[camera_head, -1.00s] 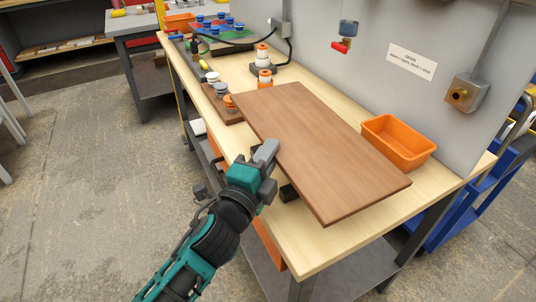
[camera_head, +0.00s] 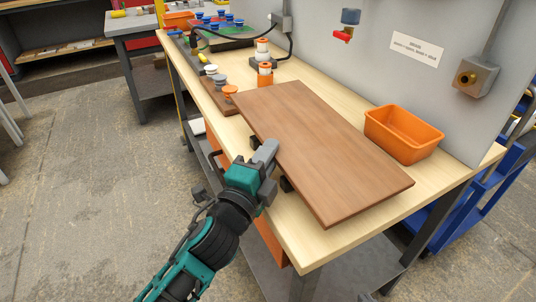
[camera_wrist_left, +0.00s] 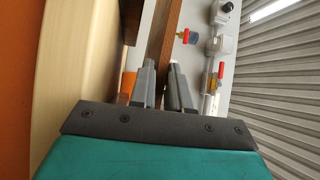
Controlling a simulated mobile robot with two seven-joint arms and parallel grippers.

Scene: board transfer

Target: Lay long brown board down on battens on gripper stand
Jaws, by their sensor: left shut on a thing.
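The long brown board (camera_head: 315,148) lies flat over the workbench, its long side slanting from back left to front right. My left gripper (camera_head: 266,152) is shut on the board's near-left edge; in the left wrist view, its two fingers (camera_wrist_left: 163,90) pinch the board's edge (camera_wrist_left: 160,42). Two dark blocks, seemingly the battens, show under that edge: one behind the gripper (camera_head: 254,142) and one in front (camera_head: 286,184). In the wrist view a light strip separates a dark block (camera_wrist_left: 133,20) from the board. Most of the stand is hidden beneath the board. My right gripper is out of view.
An orange bin (camera_head: 403,133) stands on the workbench (camera_head: 310,250) right of the board. Orange-white spools (camera_head: 264,73) and a rack with knobs (camera_head: 220,97) stand behind it. A grey wall panel with a red-handled valve (camera_head: 346,28) rises at the back.

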